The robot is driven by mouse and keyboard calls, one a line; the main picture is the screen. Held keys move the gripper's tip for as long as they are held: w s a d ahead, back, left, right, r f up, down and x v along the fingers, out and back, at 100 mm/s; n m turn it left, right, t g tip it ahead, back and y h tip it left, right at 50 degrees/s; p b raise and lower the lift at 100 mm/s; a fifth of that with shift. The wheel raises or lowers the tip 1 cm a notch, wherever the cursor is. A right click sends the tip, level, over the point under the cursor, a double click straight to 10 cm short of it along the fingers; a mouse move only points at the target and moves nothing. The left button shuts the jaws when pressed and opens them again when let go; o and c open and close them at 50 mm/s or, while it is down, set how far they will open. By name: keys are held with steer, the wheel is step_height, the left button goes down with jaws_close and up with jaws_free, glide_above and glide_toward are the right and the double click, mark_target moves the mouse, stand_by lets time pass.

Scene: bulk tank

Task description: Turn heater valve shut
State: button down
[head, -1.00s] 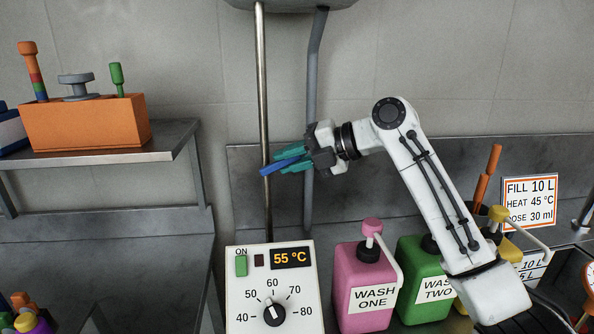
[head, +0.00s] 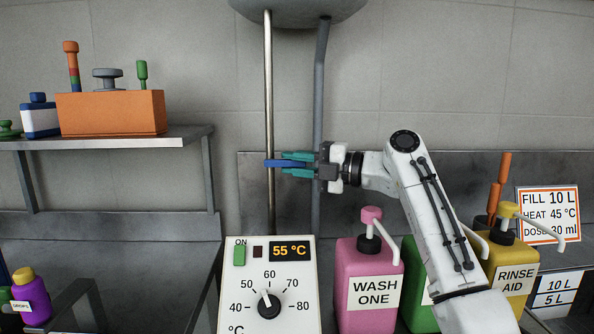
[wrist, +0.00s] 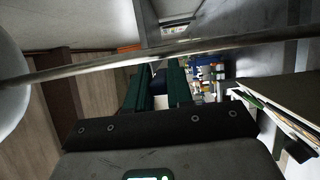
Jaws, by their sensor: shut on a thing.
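The blue lever (head: 273,163), which looks like the valve handle, lies level across the thin steel pipe (head: 268,95). My gripper (head: 297,164) reaches in from the right with its teal fingers closed around the lever's right part. The lever's left end sticks out past the fingertips. A dark blue piece (wrist: 159,78) shows between the fingers in the wrist view. The valve body and where the lever joins it are hidden by my gripper. The thicker grey pipe (head: 319,100) runs behind my gripper.
The heater control box (head: 240,310) below reads 55 °C, its dial between 50 and 60. The pink bottle (head: 350,262) and yellow bottle (head: 515,255) stand right of it. An orange block (head: 110,113) sits on the left shelf (head: 150,140). A sign (head: 548,214) stands at right.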

steer(key=shift+f, duration=0.15)
steer(key=c, duration=1.1)
jaws_free()
